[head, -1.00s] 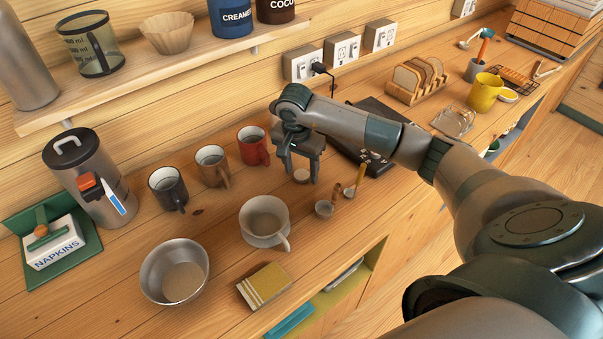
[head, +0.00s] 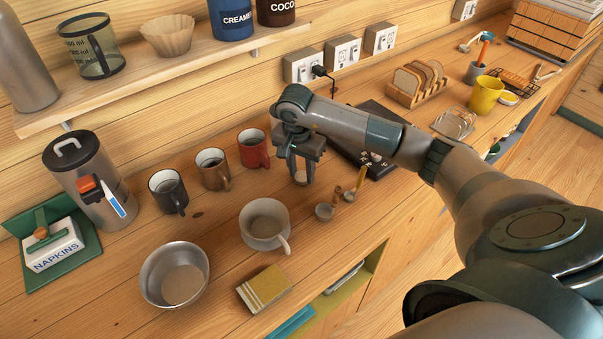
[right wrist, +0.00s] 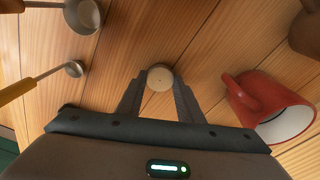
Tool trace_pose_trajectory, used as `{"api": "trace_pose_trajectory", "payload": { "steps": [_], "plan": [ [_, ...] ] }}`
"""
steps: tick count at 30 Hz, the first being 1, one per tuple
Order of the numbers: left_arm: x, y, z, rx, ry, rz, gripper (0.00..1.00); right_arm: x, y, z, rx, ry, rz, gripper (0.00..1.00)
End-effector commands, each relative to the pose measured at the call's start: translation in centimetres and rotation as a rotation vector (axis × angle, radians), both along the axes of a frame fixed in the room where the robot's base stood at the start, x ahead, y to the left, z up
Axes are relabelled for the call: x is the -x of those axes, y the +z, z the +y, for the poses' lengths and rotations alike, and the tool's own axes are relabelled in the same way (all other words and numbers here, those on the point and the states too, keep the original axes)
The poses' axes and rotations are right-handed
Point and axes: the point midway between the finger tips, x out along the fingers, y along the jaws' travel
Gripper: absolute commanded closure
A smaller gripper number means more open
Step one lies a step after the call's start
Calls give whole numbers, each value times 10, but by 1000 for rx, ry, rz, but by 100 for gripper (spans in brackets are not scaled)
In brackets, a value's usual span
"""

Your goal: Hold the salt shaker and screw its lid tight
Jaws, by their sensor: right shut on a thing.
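The salt shaker (head: 300,179) stands on the wooden counter, mostly hidden by my right gripper. In the right wrist view its pale round top (right wrist: 160,78) shows from above, with a small dark dot in the middle. My right gripper (head: 301,178) points down at it and is shut on it; in the right wrist view the two fingertips (right wrist: 160,82) press on either side of the round top. I cannot tell how tight the lid sits. My left gripper is not in view.
A red mug (head: 254,148) stands left of the gripper. A grey cup (head: 265,222) stands in front. The counter between is clear.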

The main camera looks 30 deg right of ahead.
Motion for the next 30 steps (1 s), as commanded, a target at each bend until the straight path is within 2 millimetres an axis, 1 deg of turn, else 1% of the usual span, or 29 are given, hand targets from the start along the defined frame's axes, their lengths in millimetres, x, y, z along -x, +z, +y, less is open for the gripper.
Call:
{"api": "trace_pose_trajectory", "payload": {
  "steps": [5,10,14,21,24,27,30],
  "plan": [
    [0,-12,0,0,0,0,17,-1,13,0,1,-1,-5,90],
    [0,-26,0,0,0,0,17,0,36,-1,0,1,-6,90],
    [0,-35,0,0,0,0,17,25,47,-3,2,2,-4,90],
    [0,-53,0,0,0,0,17,70,75,-5,2,2,-5,90],
    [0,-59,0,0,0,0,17,87,86,-6,1,1,-5,90],
    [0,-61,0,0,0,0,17,100,95,-7,1,0,-4,90],
    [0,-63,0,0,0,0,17,109,101,-7,0,0,-4,90]
  ]
}}
